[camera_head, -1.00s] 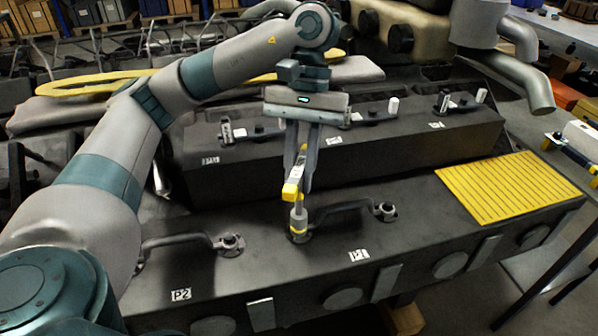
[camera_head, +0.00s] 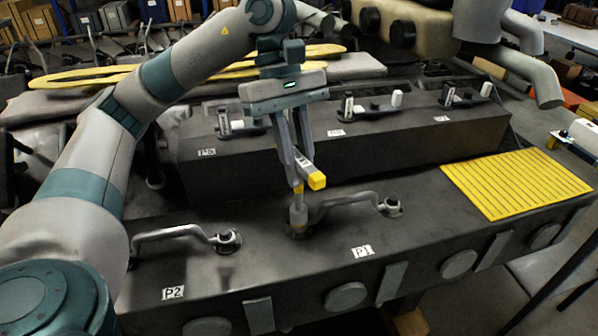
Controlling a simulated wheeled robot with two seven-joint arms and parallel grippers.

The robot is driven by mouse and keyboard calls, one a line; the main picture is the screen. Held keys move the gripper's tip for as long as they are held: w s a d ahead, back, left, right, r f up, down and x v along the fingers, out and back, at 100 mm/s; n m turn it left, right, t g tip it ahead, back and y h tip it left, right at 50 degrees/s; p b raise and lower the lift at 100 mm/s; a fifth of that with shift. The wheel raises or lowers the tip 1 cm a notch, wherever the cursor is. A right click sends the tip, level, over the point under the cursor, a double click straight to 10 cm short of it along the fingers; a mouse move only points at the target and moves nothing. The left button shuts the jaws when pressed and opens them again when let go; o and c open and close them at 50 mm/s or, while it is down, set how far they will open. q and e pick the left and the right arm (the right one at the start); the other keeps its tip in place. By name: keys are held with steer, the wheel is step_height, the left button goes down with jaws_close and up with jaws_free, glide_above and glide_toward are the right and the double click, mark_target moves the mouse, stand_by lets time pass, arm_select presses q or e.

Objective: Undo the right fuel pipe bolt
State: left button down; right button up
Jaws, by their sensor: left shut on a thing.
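My left gripper (camera_head: 296,178) comes down from above and is shut on a grey and yellow ratchet tool (camera_head: 316,181). The tool's yellow-tipped handle points to the right and toward me. Its grey socket (camera_head: 298,214) stands upright at the left end of the P1 fuel pipe (camera_head: 345,199), over the fitting there, which it hides. The bolt at the right end of the P1 pipe (camera_head: 391,206) is bare. The P2 fuel pipe (camera_head: 170,233) lies to the left, with a bolt (camera_head: 228,239) showing at its right end. My right gripper is out of view.
A yellow ribbed mat (camera_head: 515,185) lies on the right end of the dark engine block (camera_head: 440,215). Behind stands a raised dark cover (camera_head: 410,143) with several small fittings on top. Grey pipes hang at the upper right. The block top between P1 and the mat is clear.

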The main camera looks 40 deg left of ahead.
arm_select(q)
steer(key=n+t+b, duration=0.1)
steer(key=n, duration=0.3)
steer(key=shift+t, duration=0.3)
steer(key=n+t+b, duration=0.1)
steer(key=n, duration=0.2)
steer(key=shift+r, duration=0.2)
steer(key=shift+r+p, duration=0.4)
steer(key=shift+r, duration=0.3)
